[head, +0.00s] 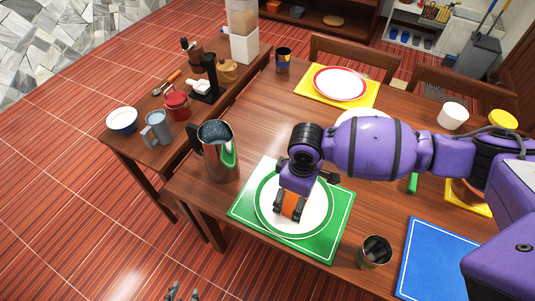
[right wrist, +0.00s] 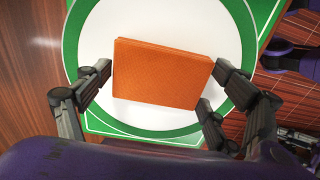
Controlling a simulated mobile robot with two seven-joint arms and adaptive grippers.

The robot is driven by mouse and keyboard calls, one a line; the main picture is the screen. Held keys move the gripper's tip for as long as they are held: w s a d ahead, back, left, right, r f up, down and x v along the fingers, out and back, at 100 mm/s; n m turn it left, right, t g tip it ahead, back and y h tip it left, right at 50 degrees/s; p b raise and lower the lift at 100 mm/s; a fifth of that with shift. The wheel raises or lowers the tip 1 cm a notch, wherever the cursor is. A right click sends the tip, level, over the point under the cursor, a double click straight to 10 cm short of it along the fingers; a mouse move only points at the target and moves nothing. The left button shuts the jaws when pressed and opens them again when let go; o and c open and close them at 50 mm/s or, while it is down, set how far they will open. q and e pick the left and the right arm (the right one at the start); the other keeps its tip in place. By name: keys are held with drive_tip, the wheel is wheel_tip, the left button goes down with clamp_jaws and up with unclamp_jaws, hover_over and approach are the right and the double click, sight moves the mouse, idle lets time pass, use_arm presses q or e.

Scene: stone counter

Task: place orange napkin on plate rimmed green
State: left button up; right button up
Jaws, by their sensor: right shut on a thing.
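The orange napkin (head: 293,205) is a folded rectangle between the fingers of my right gripper (head: 289,212). In the right wrist view the napkin (right wrist: 163,75) spans the gap between the two fingers, over the white middle of the green-rimmed plate (right wrist: 190,15). The plate (head: 318,221) lies on a green placemat (head: 338,238) at the near side of the table. I cannot tell whether the napkin touches the plate. My right gripper hides part of the plate in the head view. The fingertips of my left gripper (head: 184,294) show apart and empty at the bottom edge.
A metal pitcher (head: 220,160) stands left of the plate, close to my right gripper. A metal cup (head: 374,252) stands right of the green mat, beside a blue mat (head: 435,262). A red-rimmed plate (head: 340,83) lies on a yellow mat at the back.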

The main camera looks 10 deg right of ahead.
sight(296, 199)
drive_tip(key=o, duration=0.8)
drive_tip(key=shift+f, duration=0.15)
wheel_tip(296, 199, up, 12)
drive_tip(key=shift+r+p, duration=0.2)
drive_tip(key=shift+p, duration=0.35)
